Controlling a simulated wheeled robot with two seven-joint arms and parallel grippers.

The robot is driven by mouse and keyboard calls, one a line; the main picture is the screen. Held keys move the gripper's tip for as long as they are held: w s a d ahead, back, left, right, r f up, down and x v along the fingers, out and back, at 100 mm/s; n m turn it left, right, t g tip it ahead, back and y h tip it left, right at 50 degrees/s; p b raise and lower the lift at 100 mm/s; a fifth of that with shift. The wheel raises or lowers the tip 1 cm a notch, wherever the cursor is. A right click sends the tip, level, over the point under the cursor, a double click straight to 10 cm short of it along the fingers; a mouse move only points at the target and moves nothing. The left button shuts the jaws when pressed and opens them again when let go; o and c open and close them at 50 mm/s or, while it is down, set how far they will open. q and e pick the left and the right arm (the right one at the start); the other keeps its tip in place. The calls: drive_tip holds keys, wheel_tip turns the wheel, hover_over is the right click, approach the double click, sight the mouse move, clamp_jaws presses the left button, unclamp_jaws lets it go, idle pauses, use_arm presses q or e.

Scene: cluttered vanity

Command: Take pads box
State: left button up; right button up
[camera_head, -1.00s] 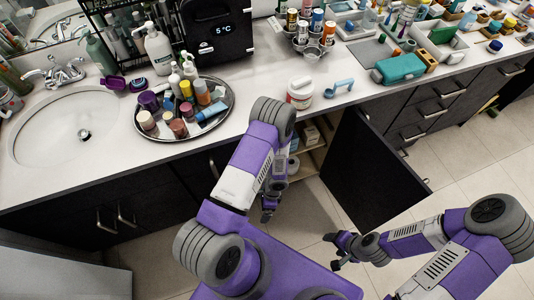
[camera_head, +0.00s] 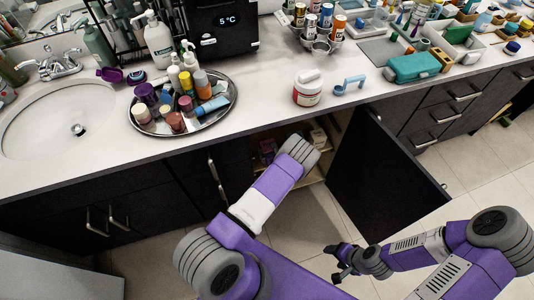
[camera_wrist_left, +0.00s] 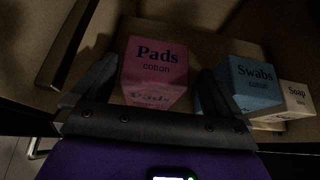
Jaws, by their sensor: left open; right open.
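The pads box, pink and labelled "Pads cotton" (camera_wrist_left: 154,70), stands upright on a shelf in the left wrist view. My left gripper (camera_wrist_left: 157,76) is open, with one finger on each side of the box; I cannot tell whether they touch it. In the head view my left arm reaches into the open cabinet under the counter, and its gripper is hidden there. My right gripper (camera_head: 338,261) is open and empty, low in front of the open cabinet door.
A blue "Swabs cotton" box (camera_wrist_left: 252,84) stands close to the right finger, with a pale soap box (camera_wrist_left: 294,98) beyond it. The open dark cabinet door (camera_head: 382,172) stands between my arms. A cluttered counter (camera_head: 262,92) lies above.

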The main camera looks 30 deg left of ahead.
sight(267, 145)
use_arm(q)
drive_tip(key=b+x, duration=0.1)
drive_tip(key=x, duration=0.1)
drive_tip(key=b+x, duration=0.1)
drive_tip(key=x, duration=0.2)
drive_tip(key=shift+s+f, duration=0.2)
drive_tip(key=shift+s, duration=0.05)
drive_tip(key=shift+w+a, duration=0.15)
drive_tip(key=shift+a, duration=0.15)
drive_tip(key=shift+c, duration=0.3)
drive_tip(key=c, duration=0.8)
